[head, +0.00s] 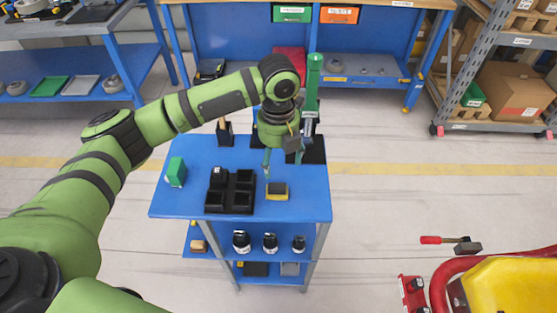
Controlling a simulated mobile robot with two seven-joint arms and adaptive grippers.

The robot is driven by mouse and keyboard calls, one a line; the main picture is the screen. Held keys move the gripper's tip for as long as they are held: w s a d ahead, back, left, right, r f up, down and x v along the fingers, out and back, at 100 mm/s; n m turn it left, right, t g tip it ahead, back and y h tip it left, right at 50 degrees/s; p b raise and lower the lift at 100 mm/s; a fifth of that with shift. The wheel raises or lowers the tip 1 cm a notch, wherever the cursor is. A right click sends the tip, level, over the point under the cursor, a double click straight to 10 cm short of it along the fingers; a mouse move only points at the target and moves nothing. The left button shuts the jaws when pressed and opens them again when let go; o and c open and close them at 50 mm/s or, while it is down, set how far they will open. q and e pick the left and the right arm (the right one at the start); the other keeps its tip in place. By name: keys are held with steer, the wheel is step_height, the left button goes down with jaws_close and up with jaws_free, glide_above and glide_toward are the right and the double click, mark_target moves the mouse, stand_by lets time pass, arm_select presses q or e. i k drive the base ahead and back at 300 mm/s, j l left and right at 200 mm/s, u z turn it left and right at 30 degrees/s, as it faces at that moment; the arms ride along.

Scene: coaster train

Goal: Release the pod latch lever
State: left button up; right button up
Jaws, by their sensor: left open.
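The pod latch lever cannot be made out for certain. My right gripper is not in view.
The blue cart (295,212) holds a black compartment tray (230,208), a yellow and grey block (277,190), a green block (176,171) and a tall green tool (313,85). A blue workbench (230,45) and a shelf rack stand behind. The floor between cart and car is clear.

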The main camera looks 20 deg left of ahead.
mark_target(432, 240)
steer(key=z, duration=1.1)
